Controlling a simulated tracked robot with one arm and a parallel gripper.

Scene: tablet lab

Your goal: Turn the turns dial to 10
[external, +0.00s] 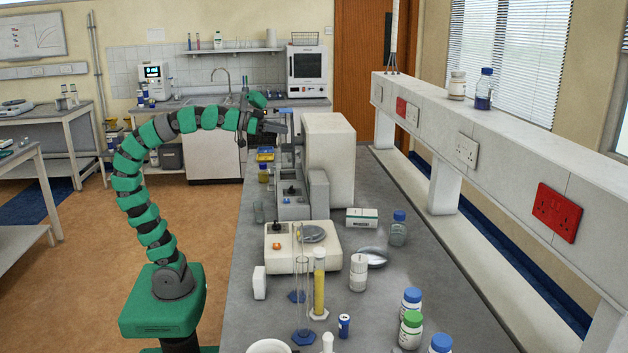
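A tall white machine (332,160) stands on the grey bench, with a grey stepped front section (292,208) on its left side. Small dark knobs or controls (291,190) show on the steps. They are too small for me to tell which is the turns dial or to read any setting. My green and black arm arches over from the lower left. My gripper (275,124) is at the machine's far upper left, beside the top of the front section. Its fingertips are small and dark here. I cannot tell whether they touch anything or are open.
A white balance-like device (303,247) with a round pan sits nearer on the bench. In front stand a yellow-filled cylinder (319,285), a clear cylinder (302,300) and several capped bottles. A white box (362,217) lies right of the machine. A raised white shelf (480,130) borders the right.

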